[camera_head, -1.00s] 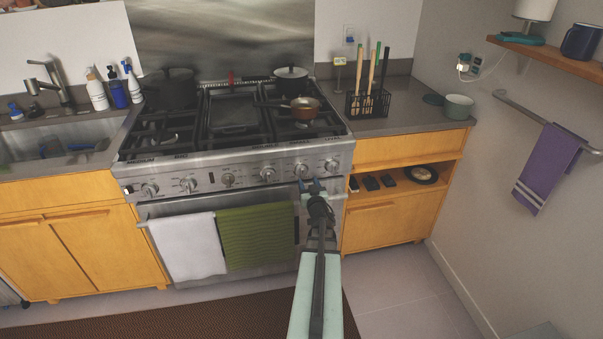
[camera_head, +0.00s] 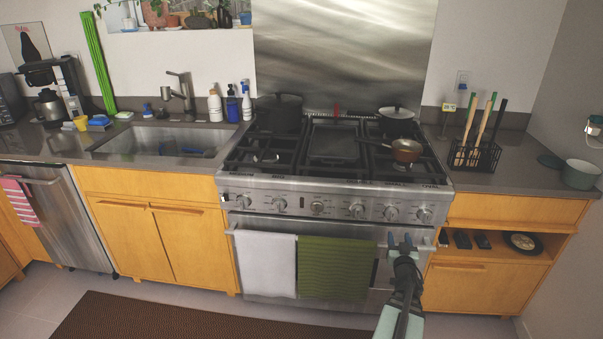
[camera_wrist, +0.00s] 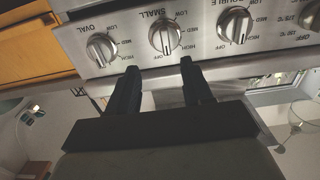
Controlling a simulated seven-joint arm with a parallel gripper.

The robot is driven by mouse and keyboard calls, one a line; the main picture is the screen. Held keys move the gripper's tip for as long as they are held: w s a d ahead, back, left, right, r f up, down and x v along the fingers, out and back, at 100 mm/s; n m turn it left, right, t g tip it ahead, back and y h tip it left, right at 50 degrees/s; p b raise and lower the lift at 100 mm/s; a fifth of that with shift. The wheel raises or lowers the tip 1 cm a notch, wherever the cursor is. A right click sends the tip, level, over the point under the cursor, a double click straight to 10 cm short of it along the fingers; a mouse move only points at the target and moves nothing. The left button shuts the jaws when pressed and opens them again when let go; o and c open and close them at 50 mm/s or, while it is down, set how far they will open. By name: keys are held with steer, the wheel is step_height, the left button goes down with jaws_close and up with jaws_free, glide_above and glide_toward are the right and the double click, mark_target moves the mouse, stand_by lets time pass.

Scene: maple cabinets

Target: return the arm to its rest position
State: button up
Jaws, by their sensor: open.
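My gripper (camera_head: 406,244) is in front of the right part of the stove (camera_head: 330,206), near the oven handle and below the knobs. In the wrist view my gripper (camera_wrist: 158,82) has its two dark fingers apart with nothing between them. The stove's knobs (camera_wrist: 165,35) are just beyond the fingertips, and I cannot tell whether anything touches. My arm (camera_head: 398,318) reaches up from the bottom edge of the head view.
A white towel (camera_head: 266,264) and a green towel (camera_head: 334,268) hang on the oven handle left of my gripper. An open shelf cabinet (camera_head: 490,242) stands to the right. A copper pan (camera_head: 406,151) is on the stove. A brown rug (camera_head: 190,318) lies on the floor.

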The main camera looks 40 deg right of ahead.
steer(key=s+d+f+m+g+y, duration=0.1)
steer(key=s+d+f+g, duration=0.1)
steer(key=s+f+g, duration=0.75)
steer(key=s+a+f+m+g+y, duration=0.2)
steer(key=s+a+f+g+y, duration=0.25)
steer(key=a+f, duration=0.35)
steer(key=w+a+f+n+g+y, duration=0.1)
steer(key=a+f+y, duration=0.25)
steer(key=a, duration=0.75)
steer(key=w+a+f+n+y, duration=0.1)
steer(key=a+f+n+y, duration=0.3)
steer(key=a, duration=0.8)
steer(key=w+a+f+m+g+y, duration=0.1)
steer(key=a+f+y, duration=0.1)
steer(key=a+f, duration=0.65)
steer(key=s+a+f+n+g+h, duration=0.1)
steer(key=a+n, duration=0.3)
steer(key=a, duration=0.7)
steer(key=s+a+f+n+g+h, duration=0.1)
steer(key=s+a+n+g, duration=0.1)
steer(key=a, duration=1)
steer(key=shift+s+f+n+g, duration=0.2)
steer(key=shift+s+n+g, duration=0.1)
steer(key=shift+s+n, duration=0.65)
